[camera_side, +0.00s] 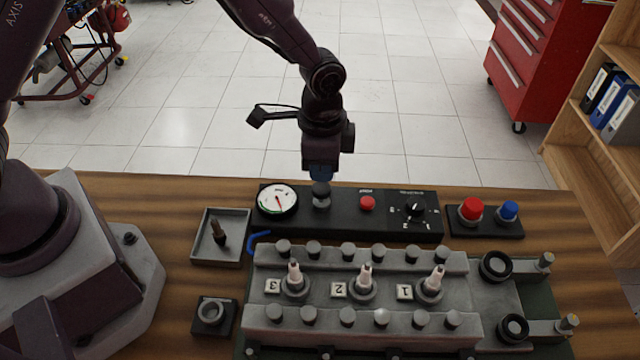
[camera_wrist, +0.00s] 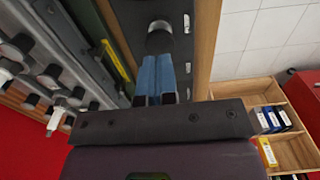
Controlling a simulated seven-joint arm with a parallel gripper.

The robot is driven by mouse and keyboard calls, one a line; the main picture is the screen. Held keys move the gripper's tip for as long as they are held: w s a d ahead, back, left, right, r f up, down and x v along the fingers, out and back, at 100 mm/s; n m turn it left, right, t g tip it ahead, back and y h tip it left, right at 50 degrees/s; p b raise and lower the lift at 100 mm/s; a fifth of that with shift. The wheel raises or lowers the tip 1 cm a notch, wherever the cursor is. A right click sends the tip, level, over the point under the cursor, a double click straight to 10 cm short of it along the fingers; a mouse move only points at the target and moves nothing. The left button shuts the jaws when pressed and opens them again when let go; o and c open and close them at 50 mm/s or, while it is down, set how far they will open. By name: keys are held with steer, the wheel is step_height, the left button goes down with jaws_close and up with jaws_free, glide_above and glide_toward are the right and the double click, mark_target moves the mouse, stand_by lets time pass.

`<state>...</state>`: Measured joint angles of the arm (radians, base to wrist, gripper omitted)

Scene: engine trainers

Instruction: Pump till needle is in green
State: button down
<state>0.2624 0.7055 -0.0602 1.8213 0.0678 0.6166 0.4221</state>
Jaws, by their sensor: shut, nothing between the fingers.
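The round gauge (camera_side: 277,201) with a white face sits at the left end of the black panel (camera_side: 390,225). Its red needle points down toward the lower rim; the colour bands are too small to read exactly. A grey cylindrical pump knob (camera_side: 321,199) stands just right of the gauge. My gripper (camera_side: 320,178) is shut and empty, pointing down directly over this knob; contact cannot be told. In the wrist view my blue fingertips (camera_wrist: 157,60) are together close to the knob (camera_wrist: 159,38).
A red button (camera_side: 367,203) and a black selector (camera_side: 414,209) lie right of the knob. A box with red (camera_side: 471,208) and blue (camera_side: 509,210) buttons stands farther right. The engine block (camera_side: 360,318) fills the front; a small tray (camera_side: 205,259) is at left.

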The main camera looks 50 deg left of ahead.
mark_target(322, 187)
steer(key=shift+f, duration=0.1)
steer(key=shift+f, duration=1.9)
steer(key=shift+r, duration=2)
steer(key=shift+r, duration=2.5)
